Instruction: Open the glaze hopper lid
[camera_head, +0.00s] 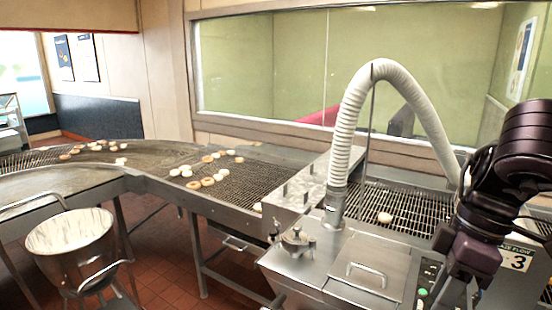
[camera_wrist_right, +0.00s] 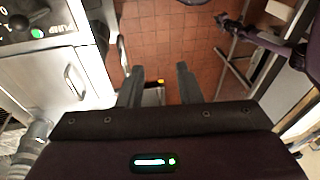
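The glaze hopper lid (camera_head: 345,260) is a flat steel panel lying shut on the hopper top. Its bar handle (camera_head: 367,273) stands up near the front edge. In the right wrist view the lid (camera_wrist_right: 40,85) and its handle (camera_wrist_right: 75,82) are at the left. My right arm comes in from the right in the head view. My right gripper (camera_wrist_right: 158,85) has its two fingers apart, with nothing between them, over the tiled floor beside the hopper. It is clear of the handle. My left gripper (camera_wrist_right: 228,20) seems to show at the top of the wrist view, too small to read.
A ribbed white hose (camera_head: 345,130) arches over the hopper. A control panel (camera_head: 425,288) with a green button sits right of the lid. A clamp knob (camera_head: 297,238) stands left of it. Conveyors with doughnuts (camera_head: 208,182) run behind; a steel bucket (camera_head: 72,240) stands at left.

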